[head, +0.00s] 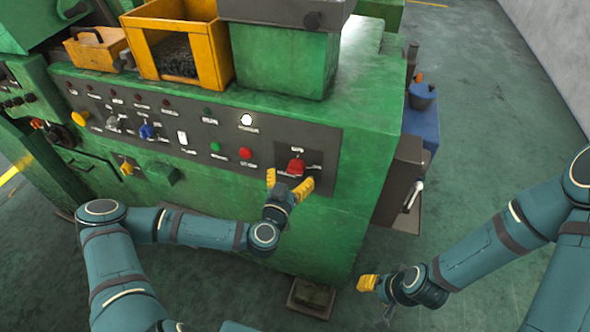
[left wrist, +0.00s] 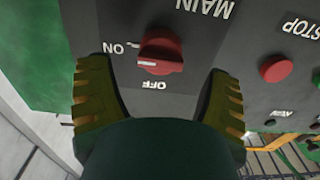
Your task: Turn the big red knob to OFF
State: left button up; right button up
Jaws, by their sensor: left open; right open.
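The big red knob (head: 296,165) sits on the right end of the dark control panel of the green machine. In the left wrist view, the knob (left wrist: 161,57) shows a white mark pointing to the ON label; the OFF label lies on another side, upside down in this view. My left gripper (head: 289,182) is open in front of the knob. Its yellow fingers stand on either side with gaps, and I see no contact. My right gripper (head: 376,294) is open and low, to the right of the machine, away from the panel.
A red STOP button (left wrist: 277,68) and a green button (head: 215,147) sit left of the knob in the head view. A yellow bin (head: 212,50) stands on the machine. A grey box with a lever (head: 413,196) juts out at right. Open floor (head: 500,110) lies beyond.

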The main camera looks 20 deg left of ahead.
aim_at(293, 173)
pick_arm(q)
jog(key=shift+w, duration=1.65)
jog(key=c, duration=1.2)
